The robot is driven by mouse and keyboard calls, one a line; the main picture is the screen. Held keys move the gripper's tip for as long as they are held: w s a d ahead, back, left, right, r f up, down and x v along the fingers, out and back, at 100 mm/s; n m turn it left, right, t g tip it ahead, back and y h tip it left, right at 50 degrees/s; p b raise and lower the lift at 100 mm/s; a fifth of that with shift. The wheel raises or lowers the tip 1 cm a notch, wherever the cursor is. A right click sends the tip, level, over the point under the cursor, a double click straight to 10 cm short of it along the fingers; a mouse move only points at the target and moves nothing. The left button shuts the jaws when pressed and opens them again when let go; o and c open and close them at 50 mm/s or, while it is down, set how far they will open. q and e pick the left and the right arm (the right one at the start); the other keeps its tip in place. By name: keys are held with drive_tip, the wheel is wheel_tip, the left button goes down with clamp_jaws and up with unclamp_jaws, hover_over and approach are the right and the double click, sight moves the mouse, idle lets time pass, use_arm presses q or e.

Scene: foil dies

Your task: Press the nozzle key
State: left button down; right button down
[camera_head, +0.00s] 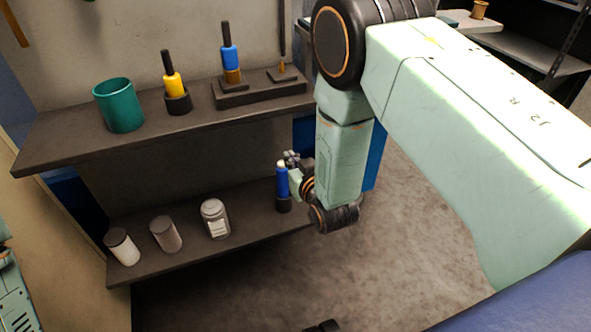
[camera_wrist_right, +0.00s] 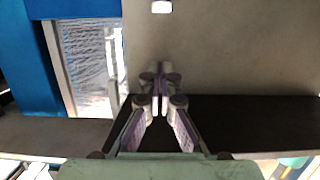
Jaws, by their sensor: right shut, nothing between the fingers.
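A blue cylinder (camera_head: 282,183) with a pale top stands upright at the right end of the lower shelf (camera_head: 180,255). No part is plainly marked as the nozzle key; the pale top (camera_head: 281,164) may be it. My right gripper (camera_head: 291,156) is close beside that top, partly hidden by my own wrist; I cannot tell whether they touch. In the right wrist view the fingers (camera_wrist_right: 160,76) are closed together and empty. A small white piece (camera_wrist_right: 161,6) shows at that view's top edge, ahead of the fingertips. My left gripper is not in view.
The upper shelf (camera_head: 60,150) holds a teal cup (camera_head: 119,106), a yellow-handled tool (camera_head: 173,83) and a blue-handled tool (camera_head: 229,59). Several jars, including a white one (camera_head: 214,218), stand left on the lower shelf. The floor (camera_head: 400,230) to the right is clear.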

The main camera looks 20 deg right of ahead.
drive_tip(key=b, duration=0.2)
hover_over(282, 165)
drive_tip(key=s, duration=0.2)
drive_tip(key=f, duration=0.1)
drive_tip(key=shift+d+f+b, duration=0.1)
drive_tip(key=shift+f+b, duration=0.65)
drive_tip(key=shift+f, duration=1.35)
